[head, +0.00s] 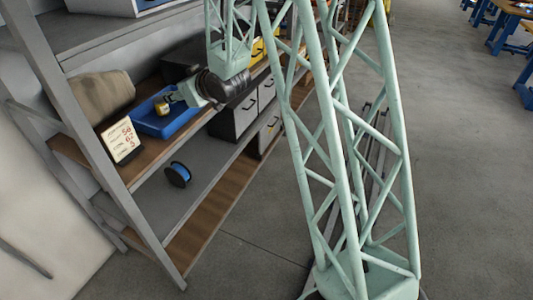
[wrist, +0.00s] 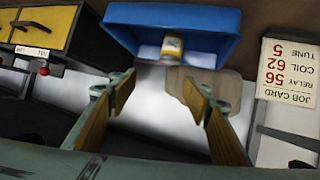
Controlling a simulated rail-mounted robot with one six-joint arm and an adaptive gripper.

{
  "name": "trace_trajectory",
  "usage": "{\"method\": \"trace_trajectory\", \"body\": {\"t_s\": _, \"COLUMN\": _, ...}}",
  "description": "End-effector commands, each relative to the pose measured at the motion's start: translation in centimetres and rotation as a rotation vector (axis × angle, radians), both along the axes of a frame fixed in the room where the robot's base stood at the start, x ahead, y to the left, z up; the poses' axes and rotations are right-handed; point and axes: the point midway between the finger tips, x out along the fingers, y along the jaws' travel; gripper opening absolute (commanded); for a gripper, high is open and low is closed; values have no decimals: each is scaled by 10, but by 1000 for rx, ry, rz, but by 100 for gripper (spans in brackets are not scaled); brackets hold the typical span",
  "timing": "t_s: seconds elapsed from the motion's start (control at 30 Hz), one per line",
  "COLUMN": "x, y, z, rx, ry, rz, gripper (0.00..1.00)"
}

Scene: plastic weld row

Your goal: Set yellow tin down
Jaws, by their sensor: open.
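The yellow tin (head: 161,108), with a pale band, is in the blue tray (head: 150,127) on the wooden shelf in the head view. In the wrist view the tin (wrist: 172,48) shows against the tray (wrist: 225,22), near the edge facing my gripper. My gripper (head: 176,98) is beside the tin in the head view. In the wrist view its two wood-coloured finger pads (wrist: 160,92) are spread wide with nothing between them, and the tin is beyond the fingertips. The tin's underside is hidden.
A job card (head: 122,142) stands beside the tray, with a brown sack-like bundle (head: 100,95) behind. Drawer units, one with a yellow front (wrist: 42,28), stand on the other side. A blue spool (head: 178,174) is on the lower shelf. The shelf post (head: 75,110) is nearby.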

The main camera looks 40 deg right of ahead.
Motion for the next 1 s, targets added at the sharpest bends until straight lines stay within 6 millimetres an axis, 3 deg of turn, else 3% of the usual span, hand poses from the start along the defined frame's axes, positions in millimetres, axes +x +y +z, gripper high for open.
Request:
{"method": "trace_trajectory", "body": {"t_s": 0.47, "x": -54, "y": -7, "z": 53, "rx": -56, "ry": 118, "rz": -69, "gripper": 45}}
{"method": "trace_trajectory", "body": {"t_s": 1.0, "x": -140, "y": -11, "z": 101, "rx": -83, "ry": 258, "rz": -147, "gripper": 45}}
